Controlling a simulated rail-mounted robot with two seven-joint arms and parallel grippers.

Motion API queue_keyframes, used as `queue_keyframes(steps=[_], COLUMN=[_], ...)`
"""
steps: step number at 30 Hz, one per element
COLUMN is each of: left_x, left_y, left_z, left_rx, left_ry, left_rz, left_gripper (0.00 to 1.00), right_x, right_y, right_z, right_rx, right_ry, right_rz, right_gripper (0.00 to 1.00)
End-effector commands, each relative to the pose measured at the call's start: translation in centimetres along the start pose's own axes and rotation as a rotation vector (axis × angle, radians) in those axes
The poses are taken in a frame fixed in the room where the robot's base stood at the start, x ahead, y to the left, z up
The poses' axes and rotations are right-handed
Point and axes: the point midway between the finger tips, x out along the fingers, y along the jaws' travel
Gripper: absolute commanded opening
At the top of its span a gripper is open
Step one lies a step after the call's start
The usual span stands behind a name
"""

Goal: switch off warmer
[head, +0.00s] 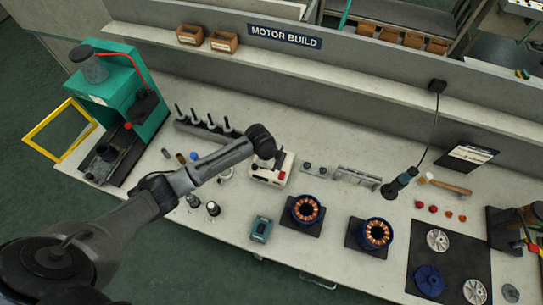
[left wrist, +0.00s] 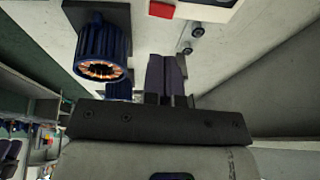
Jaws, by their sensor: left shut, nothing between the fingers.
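A small white box with a red part, which looks like the warmer (head: 268,179), stands on the bench near the middle of the head view. Its red part, perhaps the switch (head: 281,174), is on the right side of its top. My left gripper (head: 268,163) is over the back of the box and hides some of it. In the left wrist view the gripper's fingers (left wrist: 166,75) are together with nothing between them. A red part (left wrist: 162,9) and a white edge (left wrist: 207,9) show at the top there, apart from the fingers. My right gripper is not in view.
Two blue stators with copper windings (head: 305,209) (head: 376,234) sit on dark pads right of the box. A teal device (head: 261,229) lies in front. A rack of dark upright tools (head: 207,132) and a green press (head: 130,85) stand left.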

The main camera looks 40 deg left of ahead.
Motion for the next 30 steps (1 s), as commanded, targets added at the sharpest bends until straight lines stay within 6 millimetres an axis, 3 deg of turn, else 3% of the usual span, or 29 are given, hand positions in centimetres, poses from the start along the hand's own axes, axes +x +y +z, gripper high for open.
queue_keyframes(steps=[6,12,30], left_x=[-3.1,-4.3,-4.6], left_y=[0.3,0.5,0.5], left_z=[0.0,0.0,-0.1], left_rx=[0.002,0.000,0.000], left_ry=[0.000,0.002,0.002], left_rz=[-0.001,0.000,0.001], left_gripper=[0.00,0.00,0.00], right_x=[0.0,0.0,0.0], right_y=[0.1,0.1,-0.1], right_z=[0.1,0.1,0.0], right_rx=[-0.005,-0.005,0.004], right_ry=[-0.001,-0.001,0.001], right_rz=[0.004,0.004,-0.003], right_gripper=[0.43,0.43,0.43])
